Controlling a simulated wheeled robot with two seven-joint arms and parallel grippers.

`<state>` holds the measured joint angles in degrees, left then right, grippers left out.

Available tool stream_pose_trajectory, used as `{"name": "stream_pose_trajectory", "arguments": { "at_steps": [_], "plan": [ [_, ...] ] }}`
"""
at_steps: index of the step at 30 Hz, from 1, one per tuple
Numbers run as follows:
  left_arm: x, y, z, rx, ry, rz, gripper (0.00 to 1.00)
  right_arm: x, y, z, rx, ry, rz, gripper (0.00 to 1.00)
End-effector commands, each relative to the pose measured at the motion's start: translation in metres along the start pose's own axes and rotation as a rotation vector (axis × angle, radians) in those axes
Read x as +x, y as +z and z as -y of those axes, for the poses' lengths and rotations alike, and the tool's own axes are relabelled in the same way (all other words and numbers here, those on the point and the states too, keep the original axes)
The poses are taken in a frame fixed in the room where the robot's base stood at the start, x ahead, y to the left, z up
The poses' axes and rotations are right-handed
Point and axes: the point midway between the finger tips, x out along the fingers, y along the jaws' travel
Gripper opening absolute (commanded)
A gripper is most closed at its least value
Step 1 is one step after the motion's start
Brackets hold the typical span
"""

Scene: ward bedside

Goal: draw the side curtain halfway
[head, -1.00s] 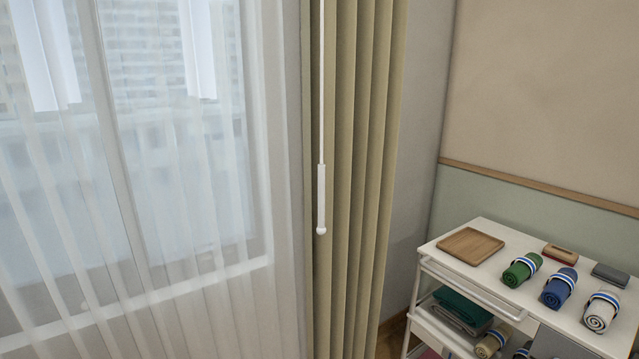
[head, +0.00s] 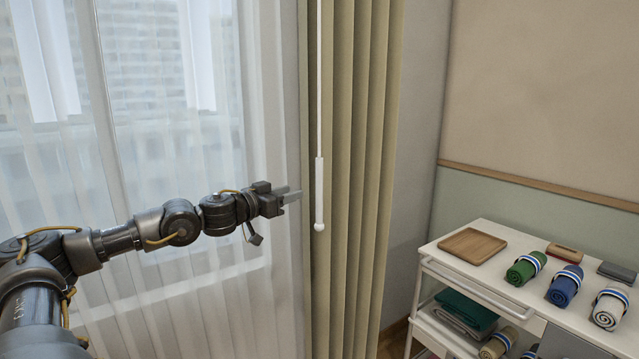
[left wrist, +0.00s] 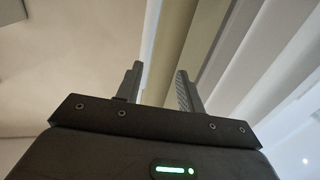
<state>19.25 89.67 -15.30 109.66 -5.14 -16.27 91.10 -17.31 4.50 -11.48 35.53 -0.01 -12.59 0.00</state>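The side curtain (head: 358,120) is olive-beige and hangs gathered in vertical folds right of the window. A thin white wand with a thicker handle (head: 319,190) and a round end hangs in front of it. My left gripper (head: 291,194) comes in from the left, its fingers pointing right toward the wand handle and seemingly a little short of it. In the left wrist view the two fingers (left wrist: 160,88) stand apart with nothing clearly between them; a beige fold of curtain (left wrist: 172,45) shows beyond. My right gripper is not in view.
A sheer white curtain (head: 200,280) covers the window at left, behind my arm. A white trolley (head: 470,272) stands at lower right with a wooden tray (head: 472,245), rolled towels (head: 563,285) and small boxes on top. Bare wall fills the upper right.

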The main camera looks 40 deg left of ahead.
Motion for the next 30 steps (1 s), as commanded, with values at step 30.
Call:
{"name": "stream_pose_trajectory", "arguments": {
  "at_steps": [30],
  "plan": [
    [0.063, -0.037, -0.024, -0.010, 0.037, -0.020, 0.38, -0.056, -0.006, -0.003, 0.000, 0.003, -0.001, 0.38]
  ]
}}
